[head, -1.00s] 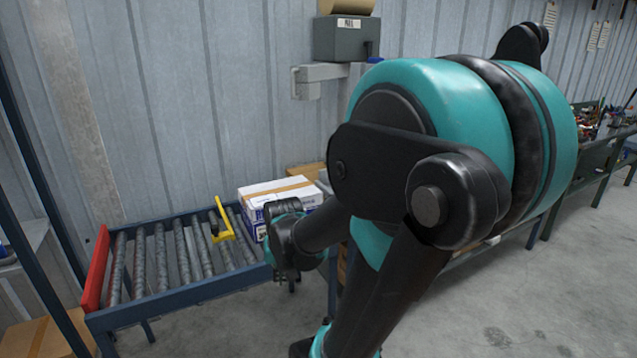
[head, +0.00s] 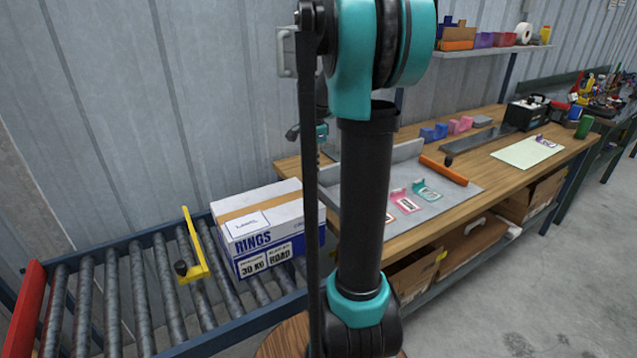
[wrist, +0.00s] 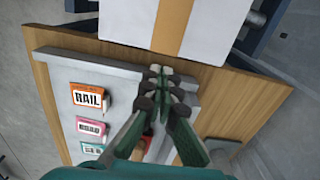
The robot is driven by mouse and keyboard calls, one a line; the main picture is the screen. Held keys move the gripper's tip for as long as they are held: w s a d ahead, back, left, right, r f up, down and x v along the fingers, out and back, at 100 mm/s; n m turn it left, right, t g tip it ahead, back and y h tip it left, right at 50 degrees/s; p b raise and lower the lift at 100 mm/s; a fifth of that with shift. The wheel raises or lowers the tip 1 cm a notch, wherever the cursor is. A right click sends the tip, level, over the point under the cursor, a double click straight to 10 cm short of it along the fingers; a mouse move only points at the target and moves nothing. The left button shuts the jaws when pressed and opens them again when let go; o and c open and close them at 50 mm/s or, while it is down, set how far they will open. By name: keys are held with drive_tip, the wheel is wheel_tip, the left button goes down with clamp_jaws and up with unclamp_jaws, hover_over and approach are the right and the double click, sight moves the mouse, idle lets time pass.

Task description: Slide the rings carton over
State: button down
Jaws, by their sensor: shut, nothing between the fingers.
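The rings carton (head: 262,228) is a white and blue box with a tan tape strip and a "RINGS" print. It sits on the roller conveyor (head: 130,290), at its right end, beside the wooden workbench. Its white top (wrist: 200,30) also fills the upper middle of the wrist view. My gripper (wrist: 160,75) is shut and empty, with its fingertips over the bench edge just short of the carton in that view. I cannot tell whether they touch it. In the head view the gripper is mostly hidden behind my arm.
A yellow stop bracket (head: 197,250) with a black knob stands on the conveyor, left of the carton. A red end plate (head: 27,305) closes the left end. The workbench (head: 450,215) holds a grey plate with labelled cards, among them a "RAIL" card (wrist: 90,98).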

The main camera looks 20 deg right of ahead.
sight(296, 195)
wheel_tip(296, 195, down, 10)
drive_tip(key=shift+w+d, duration=0.2)
drive_tip(key=shift+w, duration=0.15)
drive_tip(key=shift+r, duration=0.1)
idle(0.3)
drive_tip(key=shift+s+a, duration=0.2)
drive_tip(key=shift+a, duration=0.85)
drive_tip(key=shift+s+a, duration=0.25)
drive_tip(key=shift+a, duration=0.8)
drive_tip(key=shift+s+a, duration=0.2)
drive_tip(key=shift+a, duration=0.85)
drive_tip(key=shift+r, duration=0.1)
